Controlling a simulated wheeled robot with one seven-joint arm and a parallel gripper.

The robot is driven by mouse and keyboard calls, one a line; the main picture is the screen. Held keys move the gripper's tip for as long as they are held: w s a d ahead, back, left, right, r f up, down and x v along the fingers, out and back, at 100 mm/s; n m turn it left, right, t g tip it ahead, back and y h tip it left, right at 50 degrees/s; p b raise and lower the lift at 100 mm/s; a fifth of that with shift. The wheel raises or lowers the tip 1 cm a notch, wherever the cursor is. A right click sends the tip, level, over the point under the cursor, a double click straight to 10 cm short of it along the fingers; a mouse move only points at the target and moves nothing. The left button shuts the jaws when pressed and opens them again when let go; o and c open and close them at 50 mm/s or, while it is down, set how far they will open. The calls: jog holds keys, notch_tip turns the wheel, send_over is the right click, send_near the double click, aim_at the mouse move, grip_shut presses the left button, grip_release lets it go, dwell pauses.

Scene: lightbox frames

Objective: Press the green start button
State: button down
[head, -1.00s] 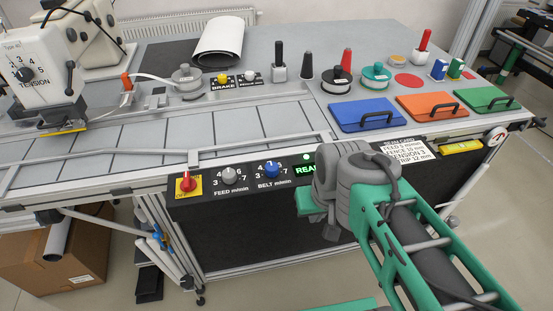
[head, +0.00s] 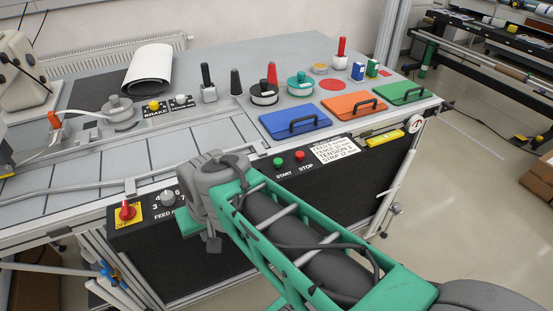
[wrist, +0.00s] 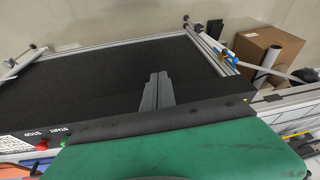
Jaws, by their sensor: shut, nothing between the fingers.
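The green start button (head: 278,162) sits on the black front panel of the bench, above the word START, in the head view. The red stop button (head: 300,155) is just right of it. In the wrist view the green button (wrist: 63,143) shows at the lower left, partly at the edge of my green arm housing. My gripper (wrist: 157,78) shows as two grey fingers, shut together and empty, in front of the dark panel. In the head view my wrist is left of the start button and apart from it; the fingertips are hard to make out there.
A red emergency knob (head: 126,210) and a grey feed dial (head: 168,198) are left of my wrist. My arm covers the panel's middle. Blue (head: 295,121), orange (head: 353,105) and green (head: 403,93) lids lie on the bench above. A white card (head: 336,149) is right of the buttons.

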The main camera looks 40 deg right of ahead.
jog(key=w+d+r+m+t+p, duration=0.1)
jog(key=w+d+r+m+p, duration=0.4)
jog(key=d+m, duration=0.3)
notch_tip(320, 180, up, 6)
jog(key=m+t+h+p, duration=0.1)
jog(key=m+t+p, duration=0.35)
jog(key=m, duration=1.35)
send_over(280, 162)
jog(key=shift+r, duration=0.1)
jog(key=shift+s, duration=0.1)
notch_tip(280, 162, down, 7)
jog(key=b, duration=0.7)
jog(key=shift+r+b, duration=0.1)
jog(key=shift+b, duration=0.2)
jog(key=shift+f, duration=1)
jog(key=shift+f, duration=0.45)
